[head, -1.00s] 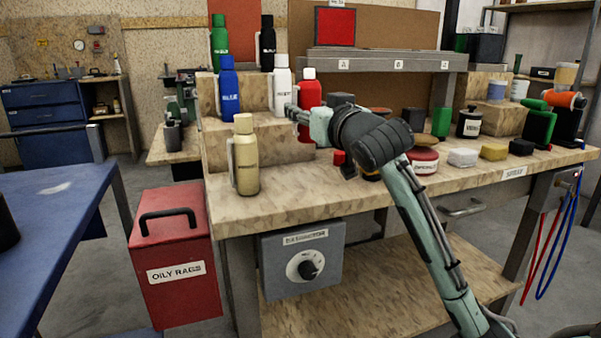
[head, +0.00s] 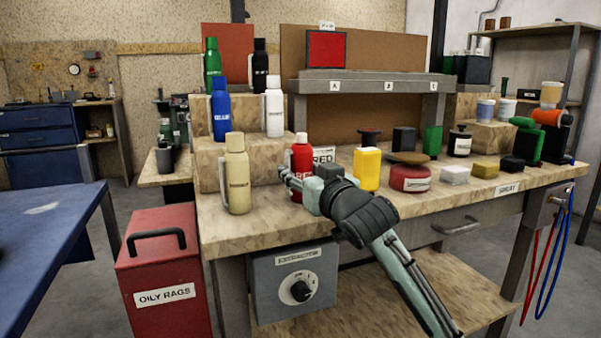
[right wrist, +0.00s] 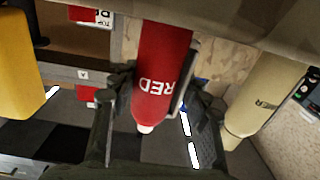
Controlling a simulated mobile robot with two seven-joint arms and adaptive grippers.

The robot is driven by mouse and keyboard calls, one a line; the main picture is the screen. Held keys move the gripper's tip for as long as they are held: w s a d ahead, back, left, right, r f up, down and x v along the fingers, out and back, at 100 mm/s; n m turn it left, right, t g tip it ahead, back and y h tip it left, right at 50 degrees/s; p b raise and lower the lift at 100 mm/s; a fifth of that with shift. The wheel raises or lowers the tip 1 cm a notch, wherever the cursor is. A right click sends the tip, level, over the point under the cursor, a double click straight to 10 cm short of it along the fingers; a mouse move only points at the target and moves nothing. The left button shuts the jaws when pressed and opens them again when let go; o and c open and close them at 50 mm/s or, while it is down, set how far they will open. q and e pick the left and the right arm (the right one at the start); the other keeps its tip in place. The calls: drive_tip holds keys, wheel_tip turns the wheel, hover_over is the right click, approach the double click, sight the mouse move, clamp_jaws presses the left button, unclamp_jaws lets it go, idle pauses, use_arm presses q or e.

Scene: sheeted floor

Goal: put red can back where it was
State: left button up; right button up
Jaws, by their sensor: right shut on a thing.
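The red can (head: 301,160) is a red bottle with a white cap and a side handle. My right gripper (head: 294,182) is shut on it, low on the bench's front left part, right of the lower wooden step. The right wrist view, upside down, shows the red can (right wrist: 163,65) upright between the fingers of my right gripper (right wrist: 155,100). Its base is at or very near the bench top; I cannot tell if it touches. A white card reading RED (head: 324,155) stands just behind it. My left gripper is not in view.
A beige bottle (head: 237,180) stands left of the can, and a yellow bottle (head: 367,170) to the right. Blue (head: 221,110) and white (head: 274,110) bottles stand on the wooden step behind. A round red tin (head: 410,178) and small blocks lie further right.

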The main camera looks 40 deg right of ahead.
sight(303, 173)
drive_tip(key=o, duration=0.3)
drive_tip(key=shift+f, duration=0.1)
drive_tip(key=o, duration=0.4)
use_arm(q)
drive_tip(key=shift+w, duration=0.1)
use_arm(e)
drive_tip(key=v, duration=0.5)
drive_tip(key=shift+s+r, duration=0.2)
drive_tip(key=shift+s, duration=0.05)
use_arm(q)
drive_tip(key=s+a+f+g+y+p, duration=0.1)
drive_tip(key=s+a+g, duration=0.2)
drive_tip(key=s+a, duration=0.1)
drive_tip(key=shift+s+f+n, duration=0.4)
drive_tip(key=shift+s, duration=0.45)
use_arm(e)
drive_tip(key=shift+v, duration=1.05)
